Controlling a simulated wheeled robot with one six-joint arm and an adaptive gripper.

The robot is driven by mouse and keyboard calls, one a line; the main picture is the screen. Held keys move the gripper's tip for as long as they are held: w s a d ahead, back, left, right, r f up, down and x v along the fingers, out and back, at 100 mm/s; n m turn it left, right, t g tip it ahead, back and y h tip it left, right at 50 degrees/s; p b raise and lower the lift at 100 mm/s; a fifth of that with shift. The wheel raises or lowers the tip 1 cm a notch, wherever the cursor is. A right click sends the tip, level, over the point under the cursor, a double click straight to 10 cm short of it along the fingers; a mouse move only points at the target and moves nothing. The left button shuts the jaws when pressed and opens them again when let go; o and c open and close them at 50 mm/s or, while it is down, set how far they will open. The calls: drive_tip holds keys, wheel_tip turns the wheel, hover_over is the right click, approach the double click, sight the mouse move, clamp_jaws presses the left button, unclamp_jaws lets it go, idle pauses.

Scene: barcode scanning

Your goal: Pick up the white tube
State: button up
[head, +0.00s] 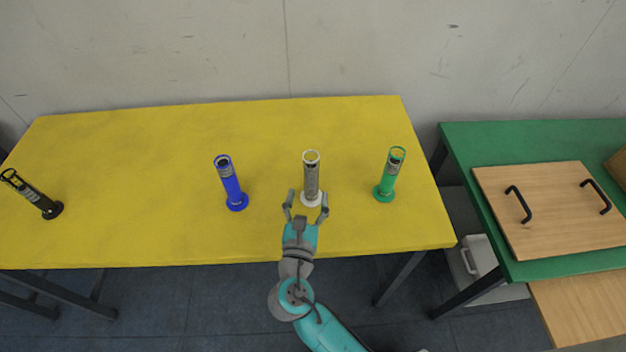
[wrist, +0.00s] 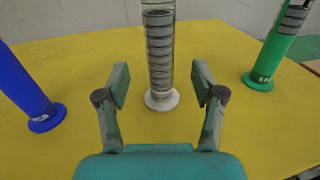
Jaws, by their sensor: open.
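The white tube (head: 311,180) stands upright on the yellow table in the head view, with a round white base and a clear upper part with dark markings. In the wrist view the white tube (wrist: 160,60) is centred just beyond my fingers, and its top is cut off by the frame edge. My gripper (head: 306,200) is open and empty at the near side of the tube. In the wrist view the fingers of my gripper (wrist: 160,84) are spread to the left and right of the tube's line, apart from it.
A blue tube (head: 231,183) stands to the left and a green tube (head: 389,175) to the right. A black tube (head: 33,195) is at the far left of the yellow table (head: 130,140). A green table (head: 460,150) with a wooden board (head: 550,215) stands at right.

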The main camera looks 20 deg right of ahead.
sight(310, 180)
drive_tip(key=shift+r+x, duration=0.2)
drive_tip(key=shift+x, duration=1.6)
drive_tip(key=shift+r+x, duration=0.2)
drive_tip(key=shift+x, duration=1.55)
clamp_jaws()
